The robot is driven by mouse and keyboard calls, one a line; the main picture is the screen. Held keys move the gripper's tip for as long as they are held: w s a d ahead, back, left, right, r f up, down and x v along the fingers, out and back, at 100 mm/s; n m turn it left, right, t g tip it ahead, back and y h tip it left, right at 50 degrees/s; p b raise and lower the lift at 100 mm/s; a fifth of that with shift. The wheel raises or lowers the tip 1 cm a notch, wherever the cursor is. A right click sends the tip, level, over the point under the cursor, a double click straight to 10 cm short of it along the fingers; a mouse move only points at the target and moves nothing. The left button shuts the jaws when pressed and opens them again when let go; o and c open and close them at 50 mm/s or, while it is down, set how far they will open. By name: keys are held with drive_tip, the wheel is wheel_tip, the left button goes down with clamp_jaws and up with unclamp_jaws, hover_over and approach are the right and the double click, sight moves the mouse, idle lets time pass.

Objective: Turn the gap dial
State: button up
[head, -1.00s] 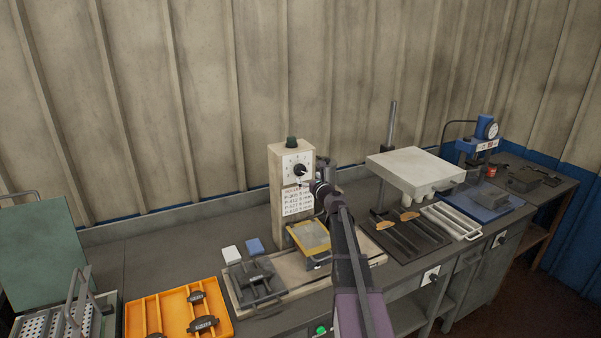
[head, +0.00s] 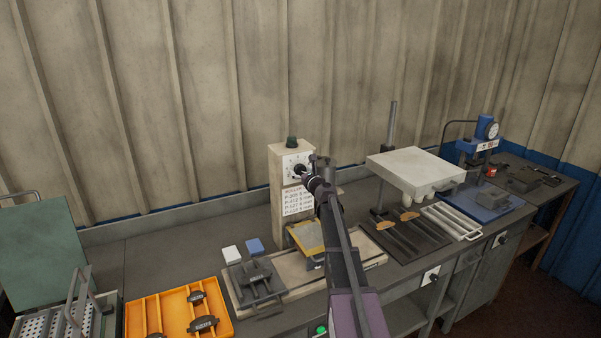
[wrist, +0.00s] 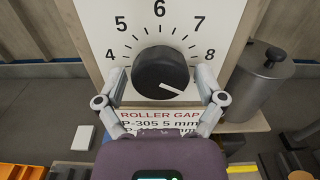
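The gap dial is a round black knob (wrist: 158,72) with a white pointer line, on a pale panel (wrist: 105,25) numbered 4 to 8. The pointer line points to the lower right, below the 8. The dial plate (head: 290,161) also shows on the beige post in the head view. My gripper (wrist: 161,76) is open, with one finger left of the knob and one right of it. Gaps show between both fingertips and the knob. In the head view, my gripper (head: 309,177) is close in front of the dial and covers part of it.
A printed ROLLER GAP chart (head: 297,201) sits below the dial. A grey cylinder (wrist: 262,80) stands right of the panel. A yellow-framed tray (head: 303,237) is below, and an orange tray (head: 172,312) with dark parts lies at the front left.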

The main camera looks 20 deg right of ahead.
drive_tip(key=c, duration=0.6)
drive_tip(key=shift+n, duration=0.3)
drive_tip(key=n, duration=0.9)
drive_tip(key=shift+n, duration=0.4)
drive_tip(key=n, duration=1.3)
drive_tip(key=shift+n, duration=0.3)
